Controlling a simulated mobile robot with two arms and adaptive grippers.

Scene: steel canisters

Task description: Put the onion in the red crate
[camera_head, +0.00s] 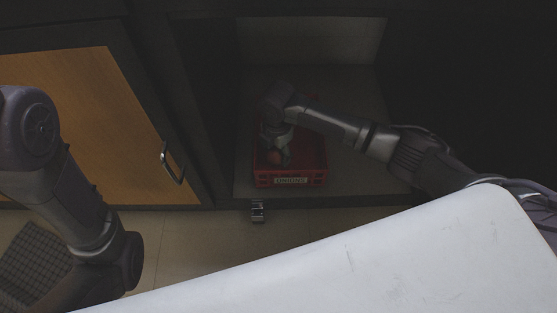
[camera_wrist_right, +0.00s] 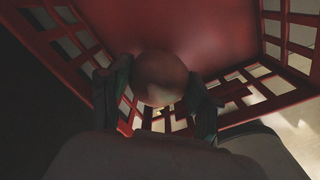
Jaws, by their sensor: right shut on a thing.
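The red crate (camera_head: 308,179), with a label that reads ONIONS, stands inside the open dark cabinet in the head view. My right gripper (camera_head: 276,157) reaches down into the crate. In the right wrist view, the right gripper (camera_wrist_right: 160,95) is shut on the round brownish onion (camera_wrist_right: 158,76). The crate's red floor and slatted walls (camera_wrist_right: 72,43) surround the onion there. I cannot tell whether the onion touches the crate floor. My left arm comes in at the left of the head view, but its gripper is out of view.
A wooden cabinet door (camera_head: 95,120) with a metal handle (camera_head: 172,163) is at the left. A white surface (camera_head: 350,255) fills the lower foreground. The cabinet floor (camera_head: 365,172) right of the crate is clear. A small dark metal piece (camera_head: 257,211) is at the cabinet's front edge.

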